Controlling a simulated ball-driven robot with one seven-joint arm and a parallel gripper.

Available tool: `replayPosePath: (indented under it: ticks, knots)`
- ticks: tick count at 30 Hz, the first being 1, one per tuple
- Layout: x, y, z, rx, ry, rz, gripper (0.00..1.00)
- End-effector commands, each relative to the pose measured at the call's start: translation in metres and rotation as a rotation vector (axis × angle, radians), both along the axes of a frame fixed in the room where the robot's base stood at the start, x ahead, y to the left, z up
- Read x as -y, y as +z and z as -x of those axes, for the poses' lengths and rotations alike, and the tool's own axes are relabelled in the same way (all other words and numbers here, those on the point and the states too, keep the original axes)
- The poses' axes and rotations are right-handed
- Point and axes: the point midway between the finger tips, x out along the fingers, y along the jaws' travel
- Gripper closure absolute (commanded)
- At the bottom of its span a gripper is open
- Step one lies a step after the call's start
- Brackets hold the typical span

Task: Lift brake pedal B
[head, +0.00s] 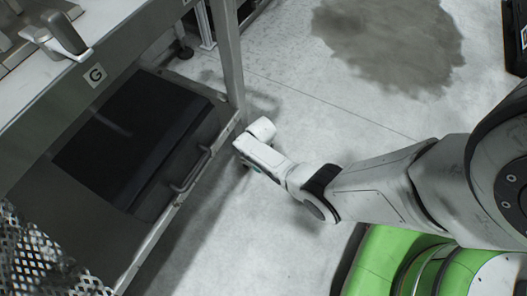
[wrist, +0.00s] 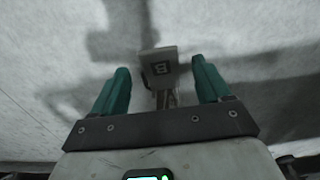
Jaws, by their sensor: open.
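Brake pedal B (wrist: 158,65) shows in the wrist view as a small grey plate with a dark label bearing a B, on a thin stem below it. My gripper (wrist: 160,76) has its two teal fingers spread, one on each side of the pedal, with a visible gap to both. Nothing is held. In the head view, the end of my arm is low beside the machine's frame post; only a trace of teal (head: 245,165) shows there and the pedal is hidden.
A metal frame post (head: 226,50) stands close to my wrist. Left of it are a lower frame rail with a grey handle (head: 190,172), a dark panel (head: 135,140) and a plate marked G (head: 95,75). The concrete floor (head: 300,110) to the right is clear, with a dark stain.

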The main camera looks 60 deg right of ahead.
Motion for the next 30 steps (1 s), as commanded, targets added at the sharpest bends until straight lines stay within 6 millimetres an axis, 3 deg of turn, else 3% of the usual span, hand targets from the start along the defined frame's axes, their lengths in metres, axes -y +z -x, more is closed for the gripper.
replayPosePath:
  ticks: [1,15,30]
  knots:
    - [-0.001,0.014,-0.001,0.001,0.001,0.0,0.23]
    - [-0.01,0.076,-0.009,0.0,0.003,0.0,0.23]
    - [-0.011,0.083,-0.01,0.0,0.003,0.0,0.23]
